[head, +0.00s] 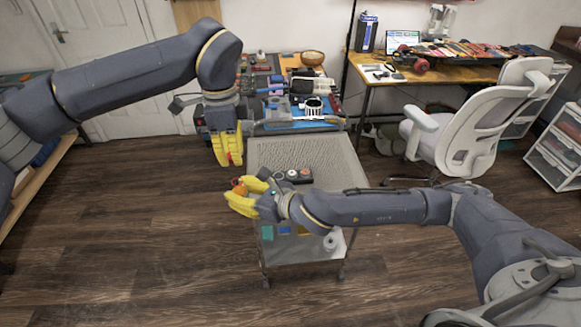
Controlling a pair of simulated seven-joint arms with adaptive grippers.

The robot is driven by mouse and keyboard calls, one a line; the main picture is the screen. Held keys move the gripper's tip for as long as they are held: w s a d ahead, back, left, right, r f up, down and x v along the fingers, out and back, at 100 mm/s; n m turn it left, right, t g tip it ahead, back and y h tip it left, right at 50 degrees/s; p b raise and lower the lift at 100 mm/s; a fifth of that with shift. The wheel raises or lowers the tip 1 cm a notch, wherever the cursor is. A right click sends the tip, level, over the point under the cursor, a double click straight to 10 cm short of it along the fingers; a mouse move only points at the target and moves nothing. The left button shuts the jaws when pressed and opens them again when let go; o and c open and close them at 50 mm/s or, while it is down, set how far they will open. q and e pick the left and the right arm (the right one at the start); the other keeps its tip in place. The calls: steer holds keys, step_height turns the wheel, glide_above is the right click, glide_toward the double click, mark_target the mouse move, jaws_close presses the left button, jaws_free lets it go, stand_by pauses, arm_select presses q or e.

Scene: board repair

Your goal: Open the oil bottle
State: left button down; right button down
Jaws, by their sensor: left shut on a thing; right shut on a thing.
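My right gripper (236,198) has yellow fingers shut around a small orange thing, which looks like the oil bottle (240,188). It is above the left side of the cart's top, and most of the bottle is hidden by the fingers. My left gripper (230,162) points down just above and slightly left of the bottle, with a small gap in the picture. Its yellow fingers are close together on something too small and hidden to make out. I cannot tell whether it is the bottle's cap.
The metal cart (300,153) has a mostly bare perforated top, with small round-topped items (292,174) near the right forearm. Behind it is a blue-matted bench (310,125) crowded with tools. A white office chair (485,110) stands at right. The wooden floor at left is clear.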

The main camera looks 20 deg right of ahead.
steer(key=w+d+m+t+h, duration=0.1)
steer(key=w+d+m+h, duration=0.15)
steer(key=w+d, duration=0.45)
steer(key=w+d+m+t+h, duration=0.2)
steer(key=w+d+h, duration=0.1)
steer(key=d, duration=0.8)
steer(key=m+h, duration=0.6)
steer(key=h, duration=0.1)
glide_above(332, 179)
step_height(332, 179, down, 19)
steer(key=shift+f, duration=0.1)
steer(key=c, duration=1)
jaws_free()
steer(key=shift+d, duration=0.1)
steer(key=shift+o, duration=0.2)
